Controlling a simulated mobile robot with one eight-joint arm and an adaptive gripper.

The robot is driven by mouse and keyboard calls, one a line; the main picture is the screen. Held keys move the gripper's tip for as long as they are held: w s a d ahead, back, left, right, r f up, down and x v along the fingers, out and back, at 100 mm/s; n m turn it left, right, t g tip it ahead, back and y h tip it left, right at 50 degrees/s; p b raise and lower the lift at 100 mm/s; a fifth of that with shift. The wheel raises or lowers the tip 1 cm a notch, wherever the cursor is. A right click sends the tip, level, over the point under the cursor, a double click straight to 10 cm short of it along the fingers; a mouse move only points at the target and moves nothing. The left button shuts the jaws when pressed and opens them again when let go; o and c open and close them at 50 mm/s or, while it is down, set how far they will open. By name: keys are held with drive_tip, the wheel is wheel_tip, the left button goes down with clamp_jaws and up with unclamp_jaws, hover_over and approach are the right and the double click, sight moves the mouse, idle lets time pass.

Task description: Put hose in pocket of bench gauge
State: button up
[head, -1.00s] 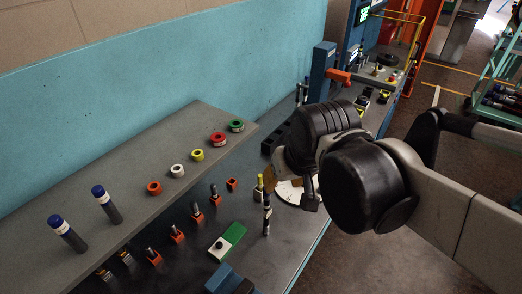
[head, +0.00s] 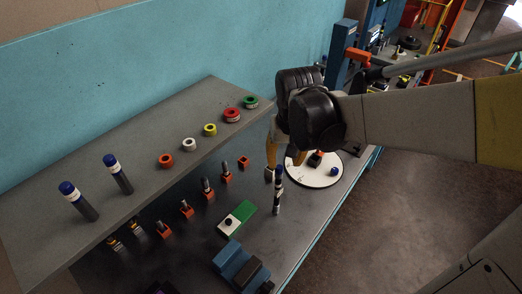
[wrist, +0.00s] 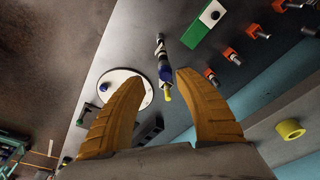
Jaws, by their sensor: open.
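A dark hose with a blue band (head: 278,172) stands roughly upright on the bench, left of a white disc. In the wrist view the hose (wrist: 163,66) has silver fittings and a yellow tip, and lies between and just beyond my fingertips. My gripper (head: 284,171) is over the bench with its orange fingers apart; the gap also shows in the wrist view (wrist: 160,78). I see no finger closed on the hose. A green-and-white block (head: 236,219) with a black knob lies left of the hose. I cannot tell which fixture is the bench gauge.
The white disc (head: 318,175) carries an orange block and a blue-capped piece. Orange holders (head: 186,209) line the bench. A blue block (head: 232,262) sits at the front.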

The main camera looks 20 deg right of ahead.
sight(278, 181)
drive_tip(key=f, duration=0.2)
drive_tip(key=w+f+b, duration=0.1)
drive_tip(key=f, duration=0.3)
drive_tip(key=shift+w+f, duration=0.25)
drive_tip(key=f, duration=0.1)
drive_tip(key=f+b, duration=0.1)
drive_tip(key=f, duration=0.1)
drive_tip(key=w+f+b, duration=0.1)
drive_tip(key=f, duration=0.1)
drive_tip(key=shift+a+f, duration=0.15)
drive_tip(key=shift+a, duration=0.1)
drive_tip(key=shift+s, duration=0.1)
clamp_jaws()
